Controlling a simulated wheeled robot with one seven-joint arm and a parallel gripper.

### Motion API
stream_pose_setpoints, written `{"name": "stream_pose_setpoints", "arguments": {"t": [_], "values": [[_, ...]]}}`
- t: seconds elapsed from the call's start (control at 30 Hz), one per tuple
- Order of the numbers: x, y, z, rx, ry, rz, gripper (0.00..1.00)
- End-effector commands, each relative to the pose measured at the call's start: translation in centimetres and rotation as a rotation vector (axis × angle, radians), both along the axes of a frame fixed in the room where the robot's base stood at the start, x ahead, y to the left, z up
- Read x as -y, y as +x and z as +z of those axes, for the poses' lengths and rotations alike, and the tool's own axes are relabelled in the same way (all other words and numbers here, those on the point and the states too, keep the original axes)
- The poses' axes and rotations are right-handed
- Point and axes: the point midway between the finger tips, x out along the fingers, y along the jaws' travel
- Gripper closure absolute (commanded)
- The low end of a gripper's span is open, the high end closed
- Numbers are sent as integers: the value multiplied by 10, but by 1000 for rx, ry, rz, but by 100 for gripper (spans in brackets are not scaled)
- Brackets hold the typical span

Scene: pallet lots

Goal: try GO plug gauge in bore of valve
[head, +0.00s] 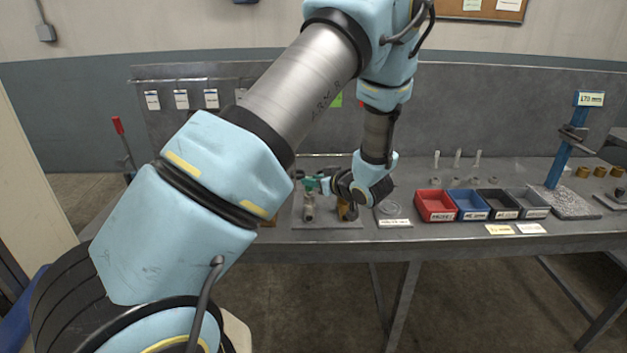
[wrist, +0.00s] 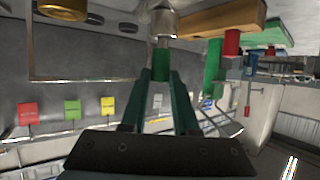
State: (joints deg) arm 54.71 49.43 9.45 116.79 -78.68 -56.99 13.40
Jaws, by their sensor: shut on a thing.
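My gripper (head: 318,184) is low over the left middle of the bench, its dark green fingers also showing in the wrist view (wrist: 161,82). It is shut on the green handle of the plug gauge (wrist: 161,58). A silver metal valve (head: 308,206) stands upright on the bench just below the fingers. In the wrist view, which looks upside down, the valve (wrist: 159,18) is at the top edge, in line with the gauge. The gauge's far end meets or overlaps the valve there; I cannot tell how deep it sits in the bore.
A brass-coloured part (head: 346,209) stands close right of the valve. Red (head: 436,206), blue (head: 469,205), black and grey bins sit farther right, with small metal parts behind. A blue stand (head: 566,150) with a display is at the far right. A wooden block (wrist: 222,18) holds red and green gauges.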

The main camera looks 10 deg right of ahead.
Motion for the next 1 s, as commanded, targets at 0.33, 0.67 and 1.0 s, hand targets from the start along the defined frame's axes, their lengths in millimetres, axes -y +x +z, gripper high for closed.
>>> {"name": "stream_pose_setpoints", "arguments": {"t": [0.33, 0.67, 1.0], "values": [[0, 0, -9, 0, 0, 0, 100], [0, 0, -12, 1, 0, 0, 100], [0, 0, -5, 1, 0, 0, 100]]}}
